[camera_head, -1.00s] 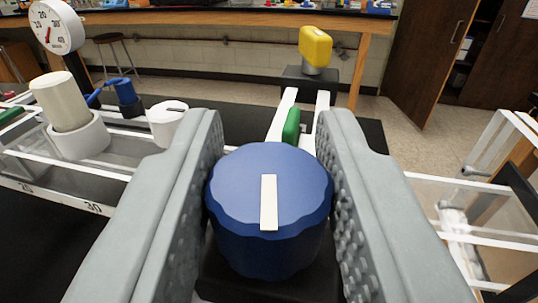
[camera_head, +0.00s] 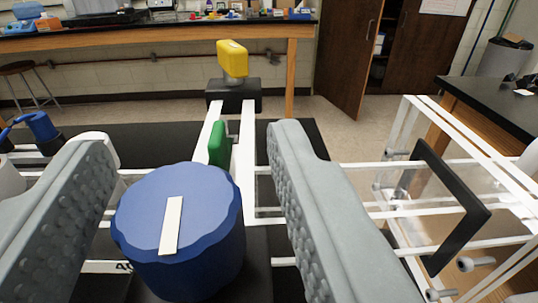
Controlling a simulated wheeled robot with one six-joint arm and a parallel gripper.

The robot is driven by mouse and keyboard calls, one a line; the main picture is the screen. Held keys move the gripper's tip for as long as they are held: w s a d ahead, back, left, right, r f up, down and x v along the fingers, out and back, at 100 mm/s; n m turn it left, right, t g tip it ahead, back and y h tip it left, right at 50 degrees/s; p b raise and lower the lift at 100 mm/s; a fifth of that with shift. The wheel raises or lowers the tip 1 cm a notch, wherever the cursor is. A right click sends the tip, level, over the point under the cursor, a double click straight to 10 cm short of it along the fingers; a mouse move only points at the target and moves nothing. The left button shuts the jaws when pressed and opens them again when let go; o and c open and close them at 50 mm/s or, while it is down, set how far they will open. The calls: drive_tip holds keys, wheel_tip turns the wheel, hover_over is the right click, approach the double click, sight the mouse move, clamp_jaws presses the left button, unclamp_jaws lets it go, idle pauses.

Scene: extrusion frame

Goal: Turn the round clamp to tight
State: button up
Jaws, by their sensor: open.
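The round clamp is a blue knob (camera_head: 205,255) with a scalloped rim and a white bar mark (camera_head: 171,226) on top. The mark runs nearly along my line of view, its far end tilted slightly right. My gripper (camera_head: 190,150) is open, with one grey studded finger on each side of the knob. A gap shows between the knob and the right finger. The left finger is nearer the knob, and I cannot tell whether it touches. The knob's base is mostly hidden.
A green piece (camera_head: 219,144) stands on white rails behind the knob, with a yellow knob (camera_head: 232,58) on a black block (camera_head: 233,95) farther back. A black plate (camera_head: 452,207) and clear frame stand at right. A bench crosses the back.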

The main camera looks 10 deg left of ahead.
drive_tip(key=shift+s, duration=0.15)
drive_tip(key=v, duration=1.7)
idle(0.6)
idle(0.4)
drive_tip(key=s+a+m+t+h, duration=0.2)
drive_tip(key=a+m+h, duration=0.3)
drive_tip(key=a+h, duration=0.3)
drive_tip(key=w, duration=1.1)
drive_tip(key=w+d, duration=0.1)
drive_tip(key=w, duration=0.5)
drive_tip(key=shift+w+f, duration=0.3)
drive_tip(key=shift+f, duration=0.05)
drive_tip(key=shift+c, duration=0.2)
